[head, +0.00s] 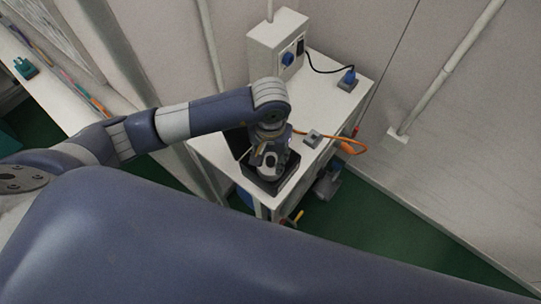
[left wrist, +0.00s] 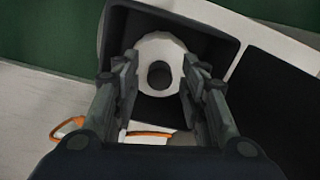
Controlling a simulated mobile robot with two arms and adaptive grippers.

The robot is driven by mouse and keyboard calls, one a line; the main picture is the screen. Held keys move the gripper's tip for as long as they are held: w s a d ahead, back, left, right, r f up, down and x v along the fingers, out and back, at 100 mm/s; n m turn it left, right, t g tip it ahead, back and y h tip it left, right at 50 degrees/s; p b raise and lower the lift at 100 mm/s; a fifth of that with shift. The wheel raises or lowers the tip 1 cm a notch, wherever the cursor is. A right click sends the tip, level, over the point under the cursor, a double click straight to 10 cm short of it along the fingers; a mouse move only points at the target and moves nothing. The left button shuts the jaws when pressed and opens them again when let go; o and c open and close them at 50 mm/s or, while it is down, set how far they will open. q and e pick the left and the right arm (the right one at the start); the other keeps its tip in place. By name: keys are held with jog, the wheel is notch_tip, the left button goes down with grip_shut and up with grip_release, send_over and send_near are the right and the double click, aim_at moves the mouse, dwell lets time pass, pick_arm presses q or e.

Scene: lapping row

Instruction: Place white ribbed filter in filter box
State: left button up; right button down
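The white ribbed filter (left wrist: 148,50) shows in the left wrist view as a white ring with a dark centre hole. It is within the outline of the black open filter box (left wrist: 118,28). In the head view the filter (head: 266,172) is partly hidden under my left gripper (head: 268,152), and the box (head: 283,187) is at the near end of the white table. My left gripper (left wrist: 160,68) points down over the box, its fingers apart on either side of the filter; firm contact is not visible. My right gripper is out of view.
A dark panel or lid (left wrist: 262,95) lies beside the box. The white table (head: 335,92) also carries a grey box with a blue socket (head: 287,58), a blue plug (head: 348,78), a small grey switch (head: 312,138) and an orange cable (head: 350,147). A wall stands behind.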

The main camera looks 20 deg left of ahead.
aim_at(270, 160)
pick_arm(q)
jog(key=shift+w+r, duration=0.1)
jog(key=shift+r, duration=0.4)
notch_tip(270, 160, up, 11)
jog(key=b, duration=0.1)
dwell(0.3)
